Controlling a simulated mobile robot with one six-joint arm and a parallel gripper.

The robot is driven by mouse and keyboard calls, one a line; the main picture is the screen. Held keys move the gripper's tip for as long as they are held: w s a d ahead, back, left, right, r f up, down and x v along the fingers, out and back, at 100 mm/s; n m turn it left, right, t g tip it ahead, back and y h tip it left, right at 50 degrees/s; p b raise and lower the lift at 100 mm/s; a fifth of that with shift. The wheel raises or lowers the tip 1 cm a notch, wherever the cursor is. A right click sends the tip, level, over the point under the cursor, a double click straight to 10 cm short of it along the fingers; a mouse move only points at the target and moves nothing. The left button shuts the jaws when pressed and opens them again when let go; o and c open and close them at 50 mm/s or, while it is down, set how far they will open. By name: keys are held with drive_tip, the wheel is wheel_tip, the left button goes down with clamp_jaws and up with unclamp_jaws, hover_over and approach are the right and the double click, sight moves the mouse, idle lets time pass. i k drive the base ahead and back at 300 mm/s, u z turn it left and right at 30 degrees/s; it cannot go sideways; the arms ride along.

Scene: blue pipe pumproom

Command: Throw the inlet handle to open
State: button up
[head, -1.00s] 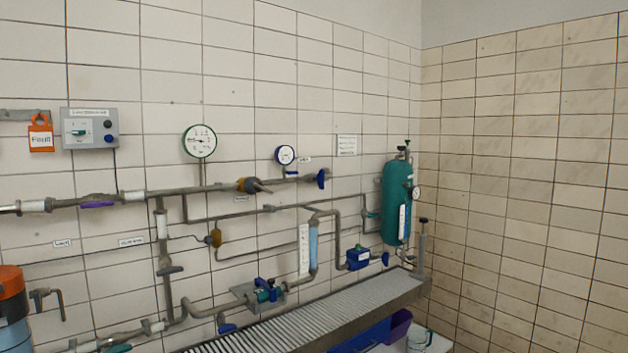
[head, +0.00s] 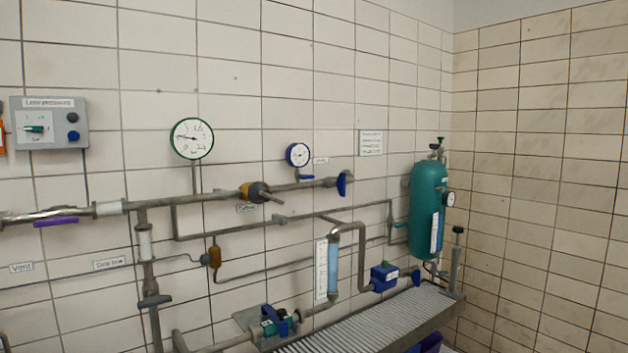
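I cannot read any label as inlet, so I cannot tell which handle is the inlet handle. A purple lever (head: 56,221) lies along the underside of the upper pipe at the far left. A grey handle (head: 154,301) sits crosswise on the vertical pipe below. A blue handle (head: 343,183) stands upright at the right end of the upper pipe. A small blue lever (head: 306,177) lies level below the smaller gauge. Another blue handle (head: 416,277) is by the blue box near the tank. My gripper is not in view.
A round green-rimmed gauge (head: 192,139) and a smaller blue-rimmed gauge (head: 298,155) stand above the upper pipe (head: 205,199). A grey control box (head: 49,123) is on the wall at left. A green tank (head: 428,211) and a slatted grey bench (head: 375,322) are at right.

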sight(340, 183)
drive_tip(key=i, duration=0.9)
drive_tip(key=z, duration=0.05)
